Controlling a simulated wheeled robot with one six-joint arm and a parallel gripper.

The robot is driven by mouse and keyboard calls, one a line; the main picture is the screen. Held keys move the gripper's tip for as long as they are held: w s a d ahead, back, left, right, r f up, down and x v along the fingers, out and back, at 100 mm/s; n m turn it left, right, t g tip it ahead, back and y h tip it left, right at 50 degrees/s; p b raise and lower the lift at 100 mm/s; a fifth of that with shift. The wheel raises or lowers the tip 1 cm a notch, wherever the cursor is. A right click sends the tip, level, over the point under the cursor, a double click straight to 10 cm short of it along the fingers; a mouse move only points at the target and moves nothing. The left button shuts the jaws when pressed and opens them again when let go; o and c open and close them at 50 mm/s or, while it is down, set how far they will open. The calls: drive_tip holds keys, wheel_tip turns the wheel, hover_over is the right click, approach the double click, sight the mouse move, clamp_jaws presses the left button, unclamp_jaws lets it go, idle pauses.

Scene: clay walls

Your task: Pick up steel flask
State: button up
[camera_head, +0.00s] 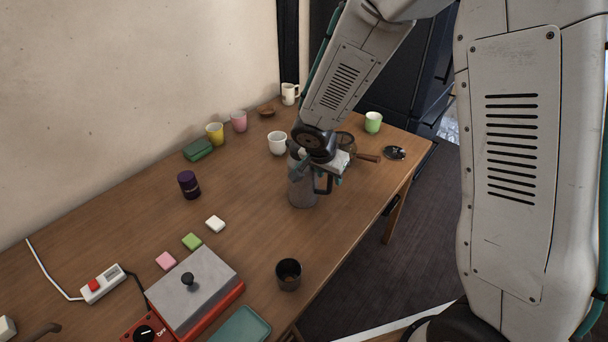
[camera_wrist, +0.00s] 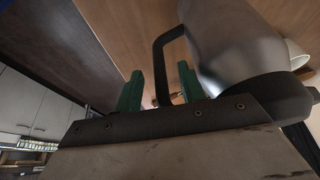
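The steel flask (camera_head: 301,191) stands upright on the wooden table, with its black handle on the right side. My gripper (camera_head: 322,165) is at the flask's top and handle and hides part of its upper body. In the wrist view, the flask's grey metal body (camera_wrist: 232,48) fills the upper right. My gripper's green fingers (camera_wrist: 160,70) are spread apart, and the black handle shows between them with visible gaps. The fingers do not appear closed on the handle.
A white mug (camera_head: 277,143) stands behind the flask. A wooden-handled pan (camera_head: 346,143), a green cup (camera_head: 373,122) and a small black dish (camera_head: 395,153) are to the right. A dark cup (camera_head: 288,274) is in front.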

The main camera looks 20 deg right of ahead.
drive_tip(key=shift+w+f, duration=0.1)
drive_tip(key=shift+f, duration=0.2)
clamp_jaws()
drive_tip(key=shift+w+r, duration=0.1)
idle(1.1)
